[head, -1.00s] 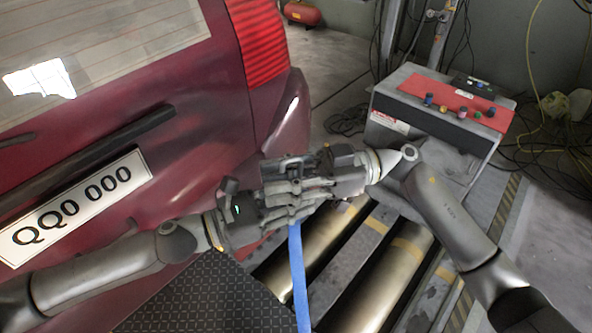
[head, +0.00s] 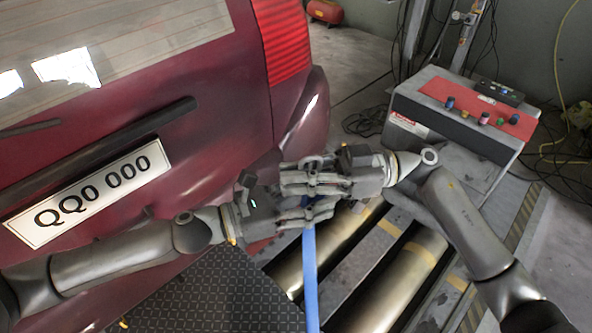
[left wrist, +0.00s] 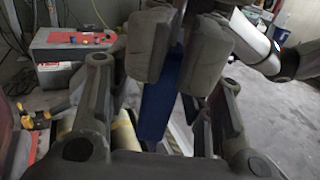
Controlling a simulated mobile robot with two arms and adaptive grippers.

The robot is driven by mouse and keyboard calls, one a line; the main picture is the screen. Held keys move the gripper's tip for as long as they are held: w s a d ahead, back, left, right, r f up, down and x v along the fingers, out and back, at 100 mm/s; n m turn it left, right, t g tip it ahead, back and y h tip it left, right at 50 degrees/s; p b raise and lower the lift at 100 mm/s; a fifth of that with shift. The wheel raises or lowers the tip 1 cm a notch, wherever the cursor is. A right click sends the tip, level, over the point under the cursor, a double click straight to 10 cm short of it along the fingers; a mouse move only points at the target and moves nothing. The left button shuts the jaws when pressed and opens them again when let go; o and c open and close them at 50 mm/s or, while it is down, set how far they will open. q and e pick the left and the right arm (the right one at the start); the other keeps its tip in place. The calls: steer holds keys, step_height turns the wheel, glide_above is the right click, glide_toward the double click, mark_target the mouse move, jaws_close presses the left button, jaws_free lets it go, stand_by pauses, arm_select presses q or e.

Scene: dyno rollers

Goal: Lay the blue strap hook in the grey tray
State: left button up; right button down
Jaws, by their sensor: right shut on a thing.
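The blue strap hook (head: 310,265) hangs down from where my two grippers meet, in the middle of the head view. My right gripper (head: 288,180) is shut on it, with its fingers pointing left. My left gripper (head: 325,209) comes from the left, and its fingers overlap the right gripper's just below. In the left wrist view the blue strap (left wrist: 157,105) shows behind and between the dark finger pads. Whether the left fingers pinch it cannot be told. The hook's upper part is hidden by the fingers. I can make out no grey tray.
A dark red car (head: 130,100) stands close on the left, behind my left arm. Metal rollers (head: 405,275) lie below right, with a dark chequered plate (head: 215,290) beside them. A grey control box (head: 455,115) with a red top stands at the back right.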

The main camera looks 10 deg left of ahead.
arm_select(q)
steer(key=v, duration=1.2)
stand_by(0.5)
